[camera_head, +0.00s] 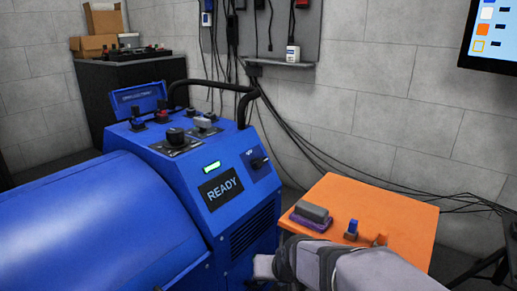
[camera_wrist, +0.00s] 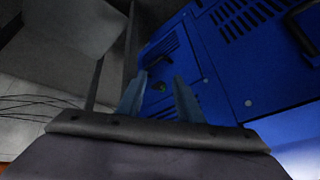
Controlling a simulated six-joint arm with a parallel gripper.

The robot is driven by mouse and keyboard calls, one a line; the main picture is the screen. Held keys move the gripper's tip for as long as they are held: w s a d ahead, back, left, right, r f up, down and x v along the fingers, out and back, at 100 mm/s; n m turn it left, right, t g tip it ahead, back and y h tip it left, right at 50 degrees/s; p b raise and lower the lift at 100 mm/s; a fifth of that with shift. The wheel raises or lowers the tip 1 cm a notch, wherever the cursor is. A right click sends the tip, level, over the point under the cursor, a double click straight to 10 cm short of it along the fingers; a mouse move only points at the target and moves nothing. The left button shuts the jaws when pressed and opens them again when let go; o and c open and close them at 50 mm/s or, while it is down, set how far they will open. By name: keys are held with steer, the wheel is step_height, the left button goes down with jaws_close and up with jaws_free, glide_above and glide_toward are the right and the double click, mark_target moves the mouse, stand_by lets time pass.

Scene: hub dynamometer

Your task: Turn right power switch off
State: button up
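A black switch handle (camera_head: 259,162) sits on the right part of the blue machine's sloped front panel; I take it to be the right power switch. Its exact setting is too small to tell. My gripper (camera_head: 263,267) is low in front of the machine, below the switch and apart from it, with its fingertips partly hidden. In the wrist view my gripper (camera_wrist: 159,86) has its two fingers spread with nothing held.
The blue machine (camera_head: 100,225) has a READY display (camera_head: 221,189), a lit green indicator (camera_head: 211,167) and several knobs on top. An orange table (camera_head: 395,215) at right holds a grey-and-purple block (camera_head: 312,215) and a small blue-topped piece (camera_head: 352,228). Cables run along the wall.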

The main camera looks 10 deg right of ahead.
steer(key=w+a+r+m+t+p, duration=0.1)
steer(key=w+r+t+p, duration=0.1)
steer(key=w+r, duration=0.5)
steer(key=w+a+r+t+p, duration=0.2)
steer(key=w+r+p, duration=0.15)
steer(key=r, duration=0.65)
steer(key=m+t+p, duration=0.2)
steer(key=m+p, duration=0.2)
steer(key=p, duration=0.2)
glide_toward(257, 165)
step_height(257, 165, down, 3)
steer(key=w, duration=0.2)
steer(key=w+d+r+m+t+h+p, duration=0.1)
steer(key=w+d+r+m+h+p, duration=0.4)
steer(key=p, duration=0.3)
steer(key=s+a+f+m+h+p, duration=0.35)
steer(key=a+f+m+p, duration=0.2)
steer(key=a+p, duration=0.2)
steer(key=shift+t+y, duration=0.35)
steer(key=shift+t, duration=0.05)
steer(key=shift+a+x, duration=0.15)
steer(key=shift+x, duration=1.55)
steer(key=shift+a+x, duration=0.15)
steer(key=shift+x, duration=1.5)
steer(key=shift+w, duration=0.1)
steer(key=shift+f, duration=0.1)
jaws_close()
